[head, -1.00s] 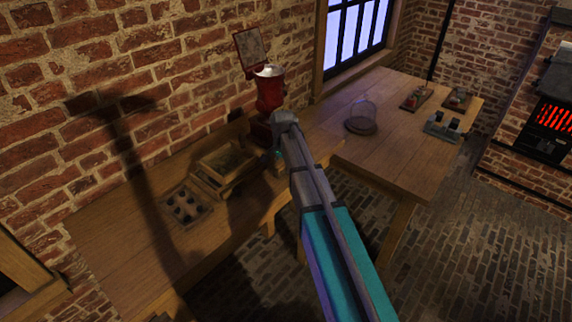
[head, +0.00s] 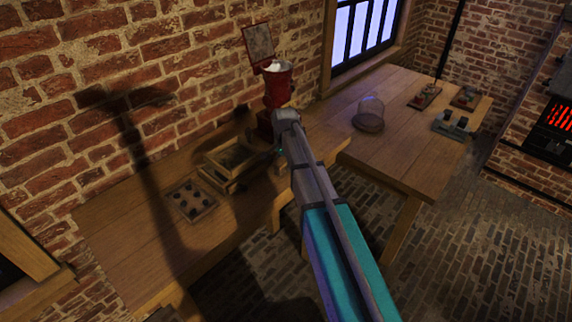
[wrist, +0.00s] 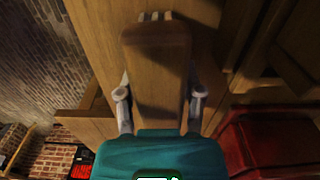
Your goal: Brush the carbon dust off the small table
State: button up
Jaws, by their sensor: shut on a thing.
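My gripper (wrist: 159,106) is shut on a wooden brush (wrist: 155,62) in the wrist view, one finger on each side of its block. Pale bristle tips show at the block's far end. In the head view the gripper is mostly hidden by my own arm, over the near wooden table (head: 130,250) beside the red machine. A second wooden table (head: 395,155) stands further right; I cannot tell which is the small one. I cannot make out carbon dust on either. Whether the brush touches wood is unclear.
On the near table are a red machine (head: 277,88) with its lid up, a wooden box (head: 232,155), and a tray (head: 192,201) with several dark pieces. The other table holds a glass dome (head: 369,113) and small apparatus (head: 453,124). A brick wall (head: 100,80) stands behind.

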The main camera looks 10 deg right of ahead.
jog(key=shift+w, duration=0.15)
jog(key=shift+w+d, duration=0.95)
jog(key=shift+d, duration=0.15)
jog(key=shift+w+d, duration=0.15)
jog(key=shift+d, duration=0.1)
jog(key=shift+w+d, duration=0.5)
jog(key=shift+d, duration=0.2)
jog(key=shift+w+d, duration=0.45)
jog(key=shift+d, duration=0.2)
jog(key=shift+w, duration=0.1)
jog(key=shift+w+d, duration=0.5)
jog(key=shift+d, duration=0.2)
jog(key=shift+w+d, duration=0.5)
jog(key=shift+d, duration=0.15)
jog(key=shift+w+d+f, duration=0.1)
jog(key=shift+w+d, duration=0.4)
jog(key=shift+d, duration=0.2)
jog(key=shift+w+d, duration=0.5)
jog(key=shift+d, duration=0.2)
